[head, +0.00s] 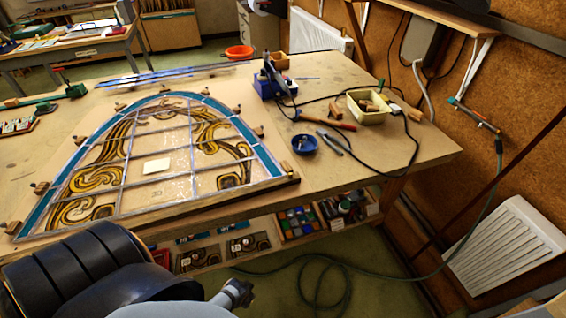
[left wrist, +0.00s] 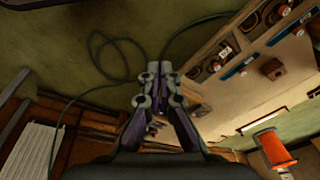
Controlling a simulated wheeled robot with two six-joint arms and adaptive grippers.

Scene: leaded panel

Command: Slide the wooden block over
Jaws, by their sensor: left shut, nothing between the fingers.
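Several small wooden blocks are on the bench, and I cannot tell which one the task means. More small blocks, such as one at the panel's right corner (head: 285,167), sit around the arched leaded panel (head: 150,165). My left gripper (head: 240,291) is low in front of the bench, below its top and apart from every block. In the left wrist view its fingers (left wrist: 158,72) are together and empty. My right gripper is not in view.
The cream tub (head: 367,108), a blue bowl (head: 305,144), hand tools and black cables are on the bench's right part. The bench's bare right corner (head: 425,150) is free. A shelf with boxes (head: 298,223) is under the bench. A green hose (head: 320,262) lies on the floor.

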